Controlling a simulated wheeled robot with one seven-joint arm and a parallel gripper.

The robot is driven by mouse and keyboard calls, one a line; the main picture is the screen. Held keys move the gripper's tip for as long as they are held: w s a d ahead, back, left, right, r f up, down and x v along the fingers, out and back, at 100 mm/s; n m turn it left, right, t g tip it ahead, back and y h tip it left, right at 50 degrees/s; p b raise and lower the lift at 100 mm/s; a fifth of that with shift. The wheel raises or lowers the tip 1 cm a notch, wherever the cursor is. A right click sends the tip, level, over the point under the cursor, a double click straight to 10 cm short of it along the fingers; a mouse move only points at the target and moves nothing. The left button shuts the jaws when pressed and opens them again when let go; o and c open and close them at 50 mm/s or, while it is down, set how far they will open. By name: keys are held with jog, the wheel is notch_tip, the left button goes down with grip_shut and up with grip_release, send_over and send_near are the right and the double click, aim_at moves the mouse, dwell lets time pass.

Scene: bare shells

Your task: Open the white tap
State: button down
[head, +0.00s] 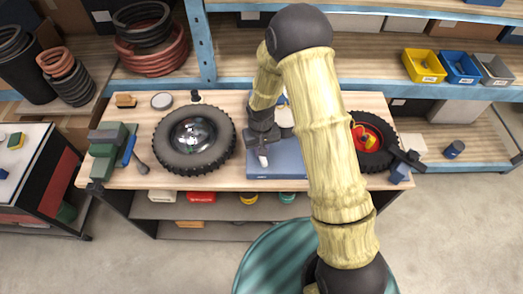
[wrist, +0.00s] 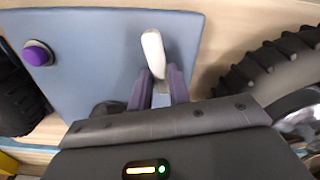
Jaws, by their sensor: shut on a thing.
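The white tap (wrist: 152,50) shows as a pale, rounded lever in the wrist view, over a grey-blue board (wrist: 90,70). Its near end sits between the two purple fingers of my gripper (wrist: 160,84), which is shut on it. In the head view my gripper (head: 263,148) points down over the left part of the board (head: 277,164), and the white tip of the tap (head: 264,161) shows just below it. The tap's base is hidden, so I cannot tell how far it is turned.
The board lies on a wooden workbench (head: 140,178). A black tyre (head: 168,157) lies left of my gripper, and a red-hubbed wheel (head: 372,157) lies to the right. A green vice (head: 108,150) stands at the left end. A purple button (wrist: 38,54) is on the board. My arm covers the board's right part.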

jog(key=n+b, duration=0.1)
jog(key=n, duration=0.2)
jog(key=shift+a+n, duration=0.15)
jog(key=shift+n, duration=0.25)
jog(key=n+b, duration=0.1)
jog(key=n, duration=0.2)
jog(key=shift+s+n, duration=0.15)
jog(key=shift+n, duration=0.15)
jog(key=n, duration=0.3)
jog(key=shift+s+a+n, duration=0.1)
jog(key=shift+a+n, duration=0.05)
jog(key=shift+n, duration=0.15)
jog(key=shift+s+n, duration=0.1)
jog(key=shift+n, duration=1.8)
jog(key=shift+r, duration=0.1)
jog(key=c, duration=1.3)
grip_release()
